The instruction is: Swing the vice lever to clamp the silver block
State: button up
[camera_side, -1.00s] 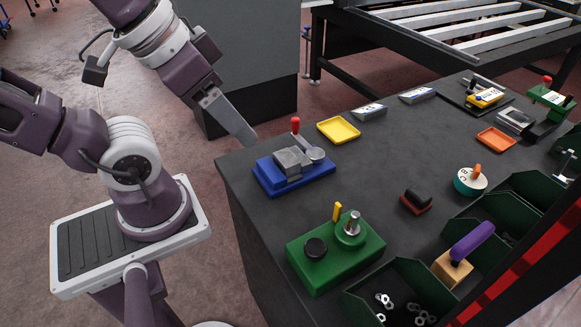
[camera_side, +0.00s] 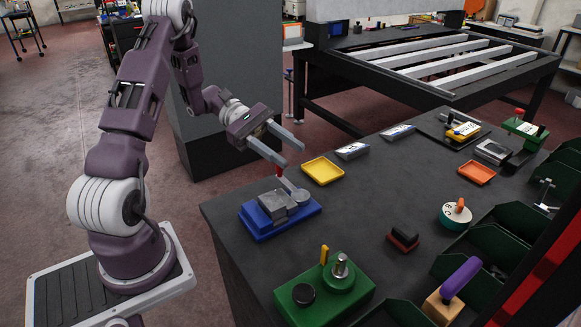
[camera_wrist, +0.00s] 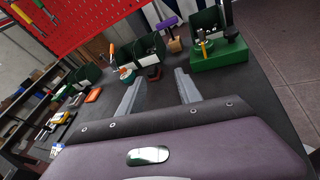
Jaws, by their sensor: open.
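The blue vice (camera_side: 253,226) sits near the table's left edge in the side view. The silver block (camera_side: 273,203) rests on it, beside a grey round part (camera_side: 300,196). The vice lever with its red handle (camera_side: 278,172) stands up behind the block and is partly covered by a finger. My gripper (camera_side: 292,156) is open with nothing visible between its fingers, above and behind the vice by the handle. I cannot tell whether a finger touches the handle. In the wrist view both fingers of my gripper (camera_wrist: 160,73) show spread apart; the vice is not in that view.
A yellow tray (camera_side: 323,171) lies right of the vice. A green fixture (camera_side: 325,296) with a yellow peg stands in front, also seen in the wrist view (camera_wrist: 220,58). A red-and-black block (camera_side: 403,239) and green bins (camera_side: 470,256) lie right.

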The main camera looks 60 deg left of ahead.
jog(key=a+f+n+t, duration=0.2)
jog(key=a+f, duration=0.1)
jog(key=a+f+n+t+y, duration=0.1)
jog(key=a+f+n+t, duration=0.2)
jog(key=a, duration=0.1)
jog(key=a+f+n+t, duration=0.3)
jog(key=shift+w+a+f, duration=0.2)
jog(key=shift+w+f, duration=0.05)
jog(key=shift+f, duration=0.15)
jog(key=x, duration=0.6)
jog(key=shift+w+d+f, duration=0.1)
jog(key=shift+w+d, duration=0.2)
grip_shut()
